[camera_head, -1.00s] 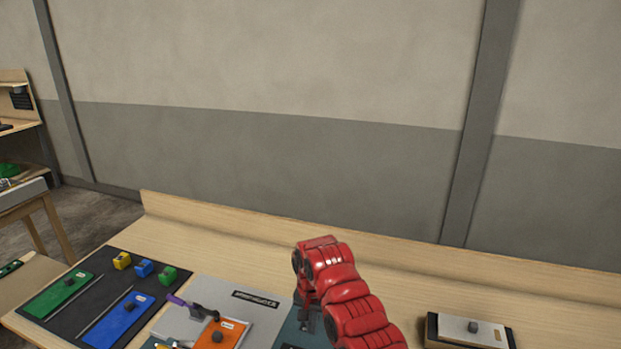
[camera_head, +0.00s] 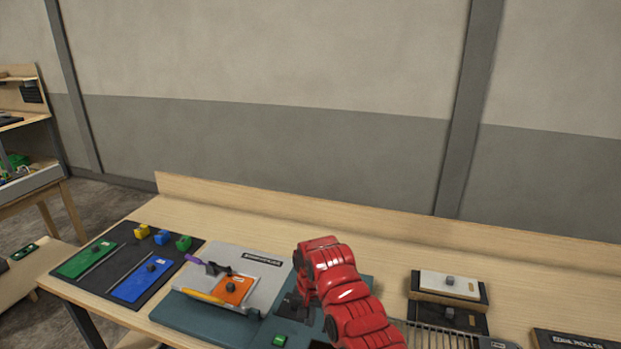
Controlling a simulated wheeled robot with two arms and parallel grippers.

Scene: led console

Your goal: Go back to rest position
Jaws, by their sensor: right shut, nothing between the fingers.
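My right arm is red and reaches in from the bottom over the middle of the workbench (camera_head: 420,238). Its gripper (camera_head: 293,308) points down over the dark teal panel (camera_head: 215,318), left of the red wrist. The fingers are small, dark and partly hidden by the wrist; they are shut with nothing visible in them. Left of the gripper, a grey board (camera_head: 262,262) carries an orange plate (camera_head: 232,291) with a dark knob, and a purple-handled tool (camera_head: 197,261) lies by it. My left gripper does not show.
A black mat (camera_head: 118,262) at left holds a green plate (camera_head: 88,259), a blue plate (camera_head: 139,281) and small yellow, blue and green blocks. At right are a white-topped box (camera_head: 448,284), a slatted rack (camera_head: 425,333) and a black labelled box (camera_head: 565,340). A raised ledge runs along the back.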

